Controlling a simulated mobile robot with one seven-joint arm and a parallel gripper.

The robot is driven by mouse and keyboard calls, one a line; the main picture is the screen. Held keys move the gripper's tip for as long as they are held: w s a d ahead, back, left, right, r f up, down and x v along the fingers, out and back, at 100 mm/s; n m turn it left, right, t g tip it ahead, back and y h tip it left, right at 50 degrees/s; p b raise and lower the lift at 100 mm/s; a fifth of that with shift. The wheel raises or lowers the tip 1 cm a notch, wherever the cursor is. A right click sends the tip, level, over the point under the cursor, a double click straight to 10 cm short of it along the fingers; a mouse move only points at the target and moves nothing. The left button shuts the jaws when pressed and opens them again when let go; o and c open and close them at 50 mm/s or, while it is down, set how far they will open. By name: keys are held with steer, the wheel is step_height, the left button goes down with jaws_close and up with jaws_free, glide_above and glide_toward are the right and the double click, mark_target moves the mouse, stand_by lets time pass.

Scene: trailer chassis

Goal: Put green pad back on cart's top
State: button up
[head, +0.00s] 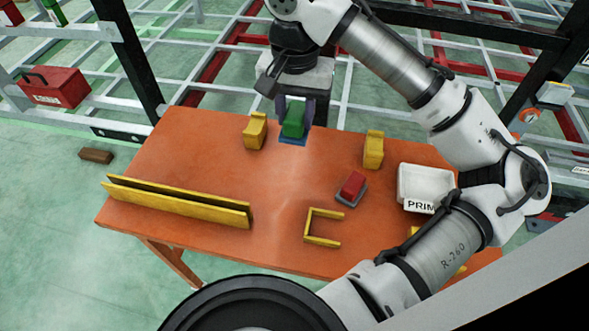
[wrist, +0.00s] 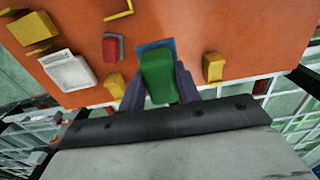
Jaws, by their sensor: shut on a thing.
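The green pad (head: 293,122) is a block between the fingers of my gripper (head: 295,108), near the far edge of the cart's orange top (head: 200,170). In the wrist view the green pad (wrist: 158,72) fills the space between the two dark fingers (wrist: 160,88), which are shut on it. A flat blue square (head: 289,142) lies on the top at or just below the pad. It also shows in the wrist view (wrist: 145,47). Whether the pad touches the blue square is hard to tell.
Yellow blocks stand left (head: 256,131) and right (head: 373,150) of my gripper. A red block on a grey base (head: 352,187), a yellow bracket (head: 308,228), a white bin (head: 425,182) and a long yellow channel (head: 180,205) are also on the top. Its middle is clear.

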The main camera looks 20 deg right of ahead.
mark_target(296, 135)
step_height(296, 135, down, 18)
steer(key=shift+r+p, duration=0.25)
steer(key=shift+p, duration=0.1)
steer(key=o, duration=0.9)
steer(key=shift+f, duration=0.1)
step_height(296, 135, up, 12)
steer(key=shift+r+b, duration=0.15)
steer(key=shift+b, duration=0.4)
steer(key=shift+s, duration=0.1)
